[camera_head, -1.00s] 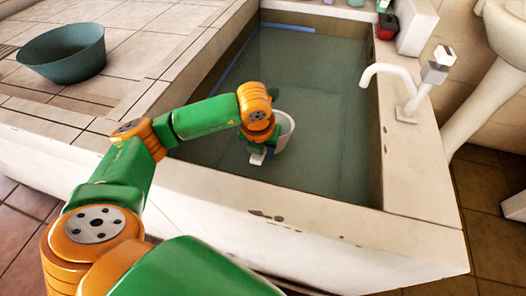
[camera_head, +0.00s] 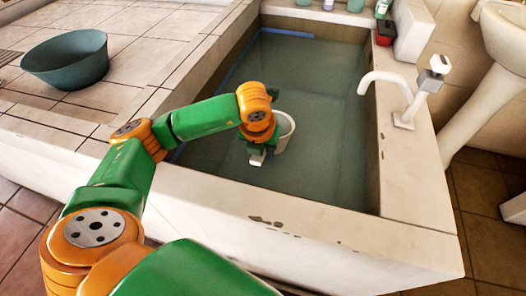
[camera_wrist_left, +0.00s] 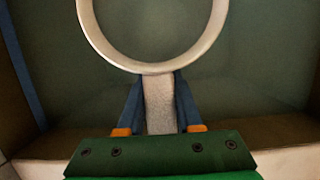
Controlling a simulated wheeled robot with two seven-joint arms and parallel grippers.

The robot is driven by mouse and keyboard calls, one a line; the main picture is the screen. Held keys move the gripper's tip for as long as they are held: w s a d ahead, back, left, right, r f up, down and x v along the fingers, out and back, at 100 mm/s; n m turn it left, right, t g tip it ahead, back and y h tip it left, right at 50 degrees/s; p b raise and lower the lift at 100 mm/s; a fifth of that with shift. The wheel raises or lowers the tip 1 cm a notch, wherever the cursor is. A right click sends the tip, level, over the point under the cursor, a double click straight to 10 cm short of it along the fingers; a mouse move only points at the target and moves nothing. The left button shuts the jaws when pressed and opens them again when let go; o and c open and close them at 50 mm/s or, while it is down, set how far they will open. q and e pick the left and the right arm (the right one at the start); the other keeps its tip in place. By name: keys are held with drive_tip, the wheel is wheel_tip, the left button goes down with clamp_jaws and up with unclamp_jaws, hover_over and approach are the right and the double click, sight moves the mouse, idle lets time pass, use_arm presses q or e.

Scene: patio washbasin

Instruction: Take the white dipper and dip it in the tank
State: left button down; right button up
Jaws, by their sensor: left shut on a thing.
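The white dipper (camera_head: 286,131) is over the tank near its front wall, partly hidden by my left wrist in the head view. My left gripper (camera_head: 257,157) is shut on its handle. In the left wrist view the gripper (camera_wrist_left: 159,103) has the light handle (camera_wrist_left: 158,105) between its two dark fingers, and the round rim (camera_wrist_left: 150,67) opens beyond them. The tank (camera_head: 300,190) holds greenish water (camera_head: 310,80). Whether the dipper touches the water is hard to tell. My right gripper is out of view.
A white tap (camera_head: 388,82) stands on the tank's right rim. A teal basin (camera_head: 66,60) sits on the tiled ledge at left. A red container (camera_head: 385,32) and several bottles stand at the back. The water behind the dipper is clear.

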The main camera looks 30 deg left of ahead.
use_arm(q)
wheel_tip(320, 180, up, 20)
drive_tip(key=t+p, duration=0.1)
drive_tip(key=p, duration=1)
drive_tip(key=shift+r+t, duration=0.15)
drive_tip(key=shift+t, duration=0.15)
